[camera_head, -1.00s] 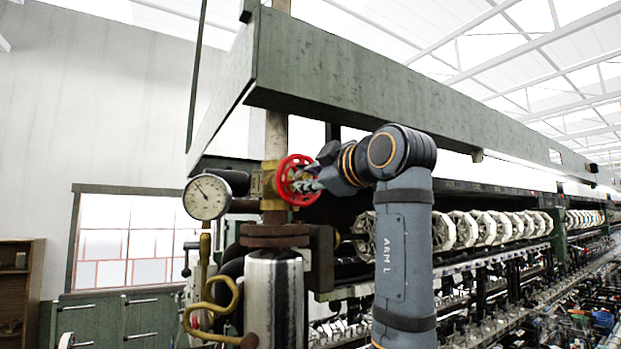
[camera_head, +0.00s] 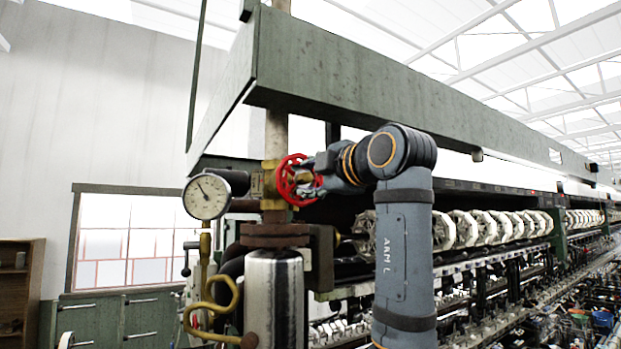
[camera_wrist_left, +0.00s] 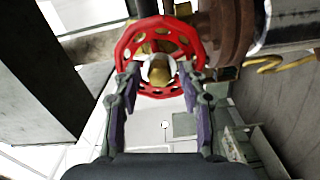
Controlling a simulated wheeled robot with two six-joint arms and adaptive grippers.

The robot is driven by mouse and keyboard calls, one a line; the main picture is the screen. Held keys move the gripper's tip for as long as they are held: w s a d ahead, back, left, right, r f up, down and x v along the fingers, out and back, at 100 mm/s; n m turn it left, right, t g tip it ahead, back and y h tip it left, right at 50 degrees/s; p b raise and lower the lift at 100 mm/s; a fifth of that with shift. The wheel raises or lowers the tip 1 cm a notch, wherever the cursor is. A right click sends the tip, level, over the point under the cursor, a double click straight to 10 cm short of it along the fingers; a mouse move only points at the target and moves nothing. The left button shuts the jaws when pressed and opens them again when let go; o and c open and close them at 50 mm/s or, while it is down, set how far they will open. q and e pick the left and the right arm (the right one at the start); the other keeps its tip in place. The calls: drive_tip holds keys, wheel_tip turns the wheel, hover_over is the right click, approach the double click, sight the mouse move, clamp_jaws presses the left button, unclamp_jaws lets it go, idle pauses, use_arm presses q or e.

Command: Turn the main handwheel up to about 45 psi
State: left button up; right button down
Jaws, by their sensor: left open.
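The red handwheel (camera_head: 292,181) sits on a brass valve (camera_head: 269,183) on the vertical pipe. A round white gauge (camera_head: 206,197) stands to its left, its needle pointing to the upper left; its numbers are too small to read. My left gripper (camera_head: 308,183) is at the wheel's right side. My right gripper is not in view.
A green beam (camera_head: 340,80) runs above my arm. A steel cylinder (camera_head: 275,298) and a curled brass pipe (camera_head: 212,312) stand below the valve. A row of white reels (camera_head: 470,228) lies behind and right of my arm.

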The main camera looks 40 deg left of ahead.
use_arm(q)
drive_tip(key=v, duration=0.6)
drive_tip(key=shift+d, duration=0.3)
drive_tip(key=shift+s+d, duration=0.1)
